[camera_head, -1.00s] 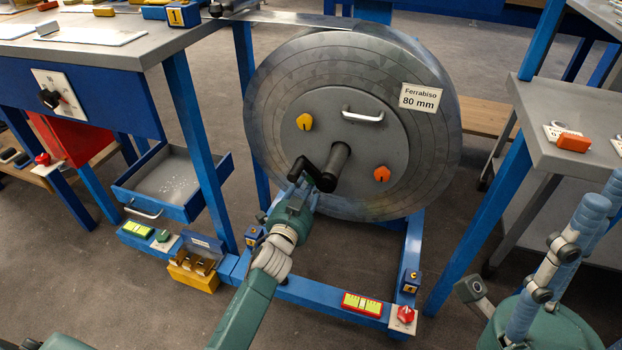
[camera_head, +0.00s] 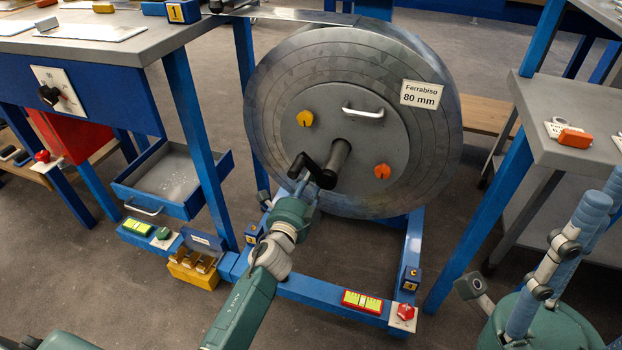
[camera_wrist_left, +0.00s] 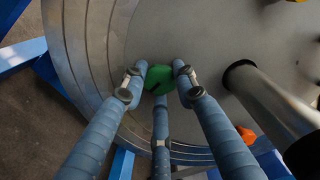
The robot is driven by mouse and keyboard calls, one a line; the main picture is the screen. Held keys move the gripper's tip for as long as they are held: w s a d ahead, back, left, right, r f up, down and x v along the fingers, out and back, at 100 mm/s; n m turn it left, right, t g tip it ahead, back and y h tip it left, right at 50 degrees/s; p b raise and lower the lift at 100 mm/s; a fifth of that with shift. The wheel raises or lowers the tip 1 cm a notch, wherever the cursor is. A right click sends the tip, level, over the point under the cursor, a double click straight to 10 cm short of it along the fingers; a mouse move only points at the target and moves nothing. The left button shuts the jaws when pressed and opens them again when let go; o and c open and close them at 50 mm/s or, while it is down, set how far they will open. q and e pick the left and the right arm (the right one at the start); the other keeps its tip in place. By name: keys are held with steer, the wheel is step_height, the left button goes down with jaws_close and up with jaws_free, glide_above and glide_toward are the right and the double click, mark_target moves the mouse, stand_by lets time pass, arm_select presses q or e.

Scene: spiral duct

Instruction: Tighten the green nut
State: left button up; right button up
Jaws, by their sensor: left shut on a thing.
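The green nut (camera_wrist_left: 158,79) sits on the grey face of the big reel in the left wrist view. The blue fingers of my left gripper (camera_wrist_left: 159,85) are closed around it, one on each side and one below. In the head view my left gripper (camera_head: 304,186) reaches the reel's lower face, just below a black crank, and the nut is hidden there. My right gripper (camera_head: 540,255) is at the lower right, its blue fingers spread and empty, away from the reel.
The reel (camera_head: 400,185), labelled 80 mm, stands in a blue frame. Its face carries yellow (camera_head: 304,118) and orange (camera_head: 382,171) knobs, a handle (camera_head: 362,114) and a protruding shaft (camera_head: 337,158) near my left gripper. A workbench with an open drawer (camera_head: 170,180) stands left, a grey table (camera_head: 570,110) right.

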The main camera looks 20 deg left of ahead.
arm_select(q)
steer(key=shift+d+m, duration=0.45)
steer(key=shift+m, duration=0.25)
steer(key=o, duration=1.2)
steer(key=shift+c, duration=0.2)
steer(key=shift+a, duration=0.1)
steer(key=shift+s+f, duration=0.1)
steer(key=shift+s, duration=0.15)
steer(key=s, duration=1.1)
steer(key=shift+s+a, duration=0.15)
steer(key=shift+s, duration=0.15)
